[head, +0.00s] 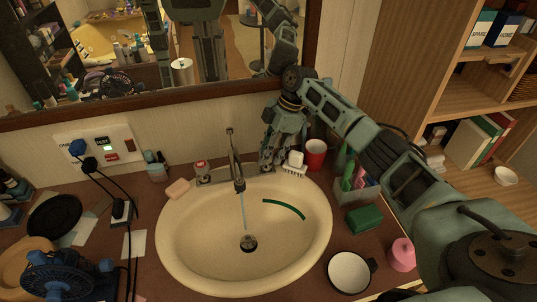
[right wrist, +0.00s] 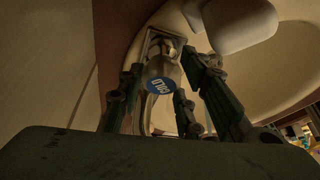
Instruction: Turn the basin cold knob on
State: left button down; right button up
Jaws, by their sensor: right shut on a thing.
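The cold knob (right wrist: 160,86), with a blue cap lettered COLD, sits between the fingers of my right gripper (right wrist: 165,100) in the right wrist view. In the head view my right gripper (head: 272,163) reaches down over the right side of the tap, shut on the knob and hiding most of it. The other knob (head: 202,167), with a red mark, stands left of the spout. A thin pale stream (head: 243,211) runs from the spout (head: 237,170) toward the drain of the cream basin (head: 180,246). My left gripper is not in view.
A soap bar on a white rack (head: 295,160) and a red cup (head: 315,154) stand close right of my gripper. A pink soap bar (head: 178,189) lies left of the tap. A green strip (head: 284,208) lies in the basin. A mirror (head: 215,85) hangs behind.

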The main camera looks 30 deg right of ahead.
jog(key=shift+w+d+r, duration=0.1)
jog(key=shift+w+r, duration=0.2)
jog(key=o, duration=1)
jog(key=shift+f, duration=0.1)
jog(key=shift+o, duration=0.2)
jog(key=shift+f, duration=0.1)
jog(key=v, duration=1.2)
